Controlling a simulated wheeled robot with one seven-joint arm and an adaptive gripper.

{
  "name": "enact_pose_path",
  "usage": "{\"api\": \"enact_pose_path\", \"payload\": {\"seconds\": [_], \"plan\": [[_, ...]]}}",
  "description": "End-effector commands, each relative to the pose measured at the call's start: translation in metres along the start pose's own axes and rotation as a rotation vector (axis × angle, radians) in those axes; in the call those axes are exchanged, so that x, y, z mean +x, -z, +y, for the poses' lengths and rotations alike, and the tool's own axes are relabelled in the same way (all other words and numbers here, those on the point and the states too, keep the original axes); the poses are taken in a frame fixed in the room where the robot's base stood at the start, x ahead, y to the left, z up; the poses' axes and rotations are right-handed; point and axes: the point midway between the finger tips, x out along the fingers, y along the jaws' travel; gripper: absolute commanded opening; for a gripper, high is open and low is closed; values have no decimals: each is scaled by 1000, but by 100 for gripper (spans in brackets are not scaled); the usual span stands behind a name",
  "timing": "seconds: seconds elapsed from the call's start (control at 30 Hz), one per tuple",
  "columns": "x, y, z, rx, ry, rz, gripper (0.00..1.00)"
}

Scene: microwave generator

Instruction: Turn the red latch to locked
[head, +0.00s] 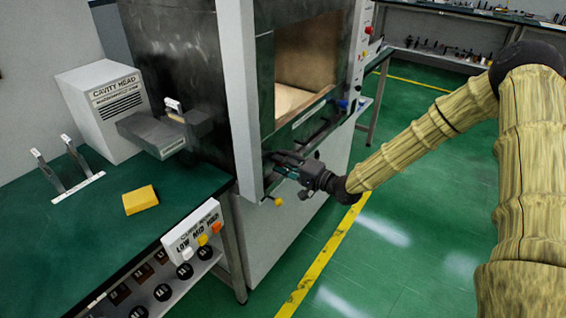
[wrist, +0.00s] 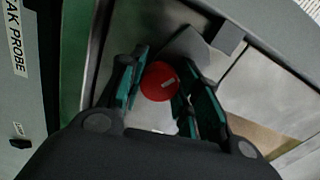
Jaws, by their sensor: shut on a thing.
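The red latch (wrist: 159,82) shows in the wrist view as a round red knob with a small pale mark on its face. My gripper (wrist: 157,92) has its two green-padded fingers on either side of the knob and is shut on it. In the head view my gripper (head: 279,168) is at the lower front of the microwave cabinet (head: 244,90). There it hides the knob. The latch's locked or unlocked marking cannot be read.
The cabinet's open cavity (head: 305,60) is above my gripper. A yellow knob (head: 278,201) sticks out just below it. A green bench (head: 70,235) with a yellow block (head: 140,199) stands at left. The green floor (head: 400,200) at right is clear.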

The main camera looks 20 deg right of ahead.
Motion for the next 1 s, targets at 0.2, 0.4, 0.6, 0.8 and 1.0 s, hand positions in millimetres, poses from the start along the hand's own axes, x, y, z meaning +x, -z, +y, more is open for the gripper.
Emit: {"api": "enact_pose_path", "payload": {"seconds": [0.2, 0.4, 0.6, 0.8, 1.0], "plan": [[0, 1, 1, 0, -1, 2, 44], [0, 0, 0, -1, -1, 1, 55], [-1, 0, 0, -1, 0, 1, 55], [-18, 1, 0, 1, 0, 3, 55], [-54, 1, 0, 0, 1, 3, 55]]}}
